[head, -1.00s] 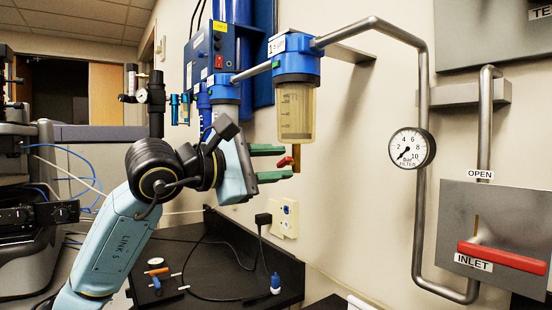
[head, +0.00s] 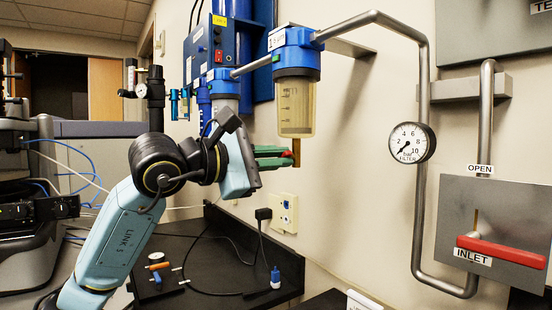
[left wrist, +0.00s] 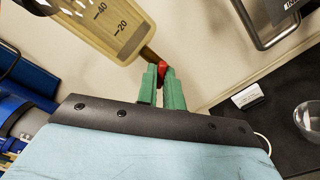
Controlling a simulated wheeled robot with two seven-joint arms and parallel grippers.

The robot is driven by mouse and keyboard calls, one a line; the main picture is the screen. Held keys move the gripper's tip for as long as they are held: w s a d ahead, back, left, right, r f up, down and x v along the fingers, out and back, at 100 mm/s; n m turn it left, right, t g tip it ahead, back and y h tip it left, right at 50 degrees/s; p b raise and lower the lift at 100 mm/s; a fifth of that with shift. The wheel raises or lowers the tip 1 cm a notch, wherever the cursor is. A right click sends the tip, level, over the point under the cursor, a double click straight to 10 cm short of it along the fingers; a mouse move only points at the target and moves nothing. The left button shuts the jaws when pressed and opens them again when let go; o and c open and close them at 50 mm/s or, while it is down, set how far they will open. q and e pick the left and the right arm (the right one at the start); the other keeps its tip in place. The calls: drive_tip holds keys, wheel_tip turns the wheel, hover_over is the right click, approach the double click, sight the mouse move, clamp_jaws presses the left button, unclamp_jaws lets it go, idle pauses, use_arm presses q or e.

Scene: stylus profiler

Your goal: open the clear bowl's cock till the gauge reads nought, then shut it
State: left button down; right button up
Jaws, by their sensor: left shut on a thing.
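The clear bowl (head: 296,108), yellowish and marked with a scale, hangs under a blue filter head (head: 292,62); its lower end also shows in the left wrist view (left wrist: 118,28). A brass drain stem (head: 296,152) points down below it. My left gripper (head: 286,157) is shut on the red cock lever (left wrist: 162,68), its green fingers on either side of it. The round white gauge (head: 411,143) is on the pipe at the right. Its needle points to the lower left, near the low end of the scale; the exact reading is too small to tell. My right gripper is not in view.
A red inlet lever (head: 502,251) lies level across a grey plate (head: 525,215) at the right. A black bench (head: 225,255) with small tools and a cable is below. A clear dish (left wrist: 307,118) shows in the left wrist view.

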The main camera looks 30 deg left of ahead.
use_arm(q)
drive_tip(key=n+b, duration=0.1)
drive_tip(key=n, duration=0.9)
drive_tip(key=shift+n+b, duration=0.35)
drive_tip(key=shift+n, duration=0.05)
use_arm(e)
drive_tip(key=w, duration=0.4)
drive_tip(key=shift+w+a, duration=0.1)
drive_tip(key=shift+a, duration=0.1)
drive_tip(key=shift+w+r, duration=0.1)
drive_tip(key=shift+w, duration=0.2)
use_arm(q)
drive_tip(key=c, duration=1.5)
unclamp_jaws()
